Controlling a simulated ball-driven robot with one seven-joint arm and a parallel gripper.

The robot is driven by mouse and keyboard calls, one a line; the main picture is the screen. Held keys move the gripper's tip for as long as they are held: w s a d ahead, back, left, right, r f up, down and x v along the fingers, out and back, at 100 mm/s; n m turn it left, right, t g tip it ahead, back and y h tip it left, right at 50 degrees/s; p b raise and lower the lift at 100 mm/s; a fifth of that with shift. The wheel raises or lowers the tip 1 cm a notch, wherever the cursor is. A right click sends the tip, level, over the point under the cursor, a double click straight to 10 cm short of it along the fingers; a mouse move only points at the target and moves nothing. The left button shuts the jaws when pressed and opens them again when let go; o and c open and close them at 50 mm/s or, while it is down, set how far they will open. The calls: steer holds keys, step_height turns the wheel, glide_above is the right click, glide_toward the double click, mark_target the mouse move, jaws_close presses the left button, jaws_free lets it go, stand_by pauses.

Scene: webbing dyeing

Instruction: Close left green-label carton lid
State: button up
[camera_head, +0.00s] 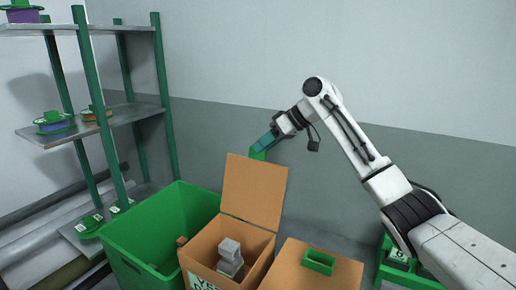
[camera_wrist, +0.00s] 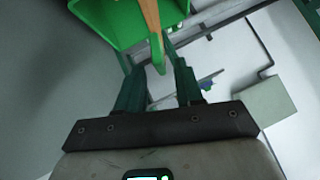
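The left carton (camera_head: 256,257) is brown, with a white label (camera_head: 200,284) bearing green letters, partly cut off by the frame's bottom. Its lid (camera_head: 254,192) stands up open, leaning slightly back. A bright green tab (camera_head: 258,155) shows at the lid's top edge. My gripper (camera_head: 262,145) is at that edge, from above and behind. In the wrist view the lid shows edge-on as a thin brown strip (camera_wrist: 152,17), with the green tab (camera_wrist: 157,55) between the teal fingers of my gripper (camera_wrist: 158,72). The fingers are apart, and I see no clear contact.
Grey blocks (camera_head: 229,258) lie inside the open carton. A green bin (camera_head: 132,242) stands at its left, a closed brown carton (camera_head: 343,273) with a green handle (camera_head: 319,262) at its right. A shelf rack (camera_head: 92,123) with spools stands at left. The wall is behind.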

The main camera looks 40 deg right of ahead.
steer(key=shift+x, duration=1.6)
jaws_close()
